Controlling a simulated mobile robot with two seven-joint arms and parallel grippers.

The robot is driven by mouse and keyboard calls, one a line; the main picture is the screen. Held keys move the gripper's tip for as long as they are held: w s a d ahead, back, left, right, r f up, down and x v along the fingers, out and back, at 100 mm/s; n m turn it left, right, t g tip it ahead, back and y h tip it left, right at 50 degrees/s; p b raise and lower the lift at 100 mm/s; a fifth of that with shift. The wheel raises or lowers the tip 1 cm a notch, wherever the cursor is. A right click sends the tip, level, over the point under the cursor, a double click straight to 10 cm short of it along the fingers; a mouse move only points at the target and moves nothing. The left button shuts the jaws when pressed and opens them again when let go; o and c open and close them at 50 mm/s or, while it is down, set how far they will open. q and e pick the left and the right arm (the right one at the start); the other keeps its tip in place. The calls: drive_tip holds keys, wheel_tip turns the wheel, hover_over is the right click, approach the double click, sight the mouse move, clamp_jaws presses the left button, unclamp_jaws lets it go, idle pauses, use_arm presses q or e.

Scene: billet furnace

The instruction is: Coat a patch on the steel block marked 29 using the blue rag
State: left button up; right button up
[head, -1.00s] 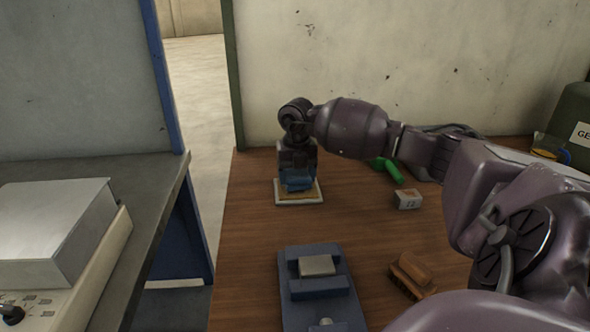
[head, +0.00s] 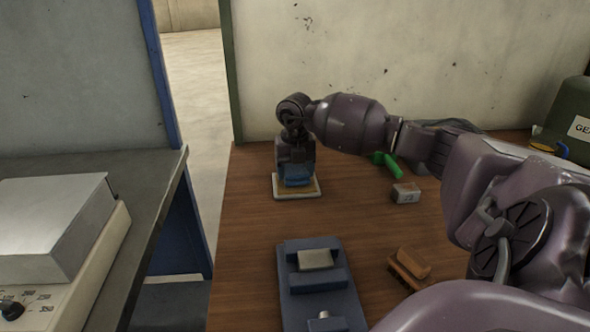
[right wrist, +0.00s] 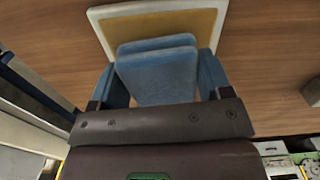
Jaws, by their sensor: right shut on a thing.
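My right gripper (head: 296,172) is shut on the blue rag (head: 297,182) over the shallow white tray (head: 283,195) with a tan-yellow pad in it. In the right wrist view the folded rag (right wrist: 158,70) sits between the fingers, over the tray's pad (right wrist: 180,24). The rag appears down on the pad, but its underside is hidden. A small grey block (head: 405,194) with a dark mark, too small to read surely, lies right of the tray. Another steel block (head: 316,260), with no readable mark, sits in the blue vise (head: 322,300). My left gripper is out of view.
A brown-orange brush (head: 410,265) lies right of the vise. A green object (head: 391,165) lies behind the marked block, partly behind my right arm. A dark green container (head: 572,115) stands at far right. Bare wood lies between tray and vise.

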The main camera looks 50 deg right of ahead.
sight(295, 168)
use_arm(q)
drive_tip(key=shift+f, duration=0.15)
use_arm(e)
drive_tip(key=shift+f, duration=0.5)
idle(1.2)
drive_tip(key=shift+r+p, duration=0.35)
drive_tip(key=shift+r, duration=1)
drive_tip(key=shift+r+p, duration=0.65)
drive_tip(key=shift+r, duration=1.6)
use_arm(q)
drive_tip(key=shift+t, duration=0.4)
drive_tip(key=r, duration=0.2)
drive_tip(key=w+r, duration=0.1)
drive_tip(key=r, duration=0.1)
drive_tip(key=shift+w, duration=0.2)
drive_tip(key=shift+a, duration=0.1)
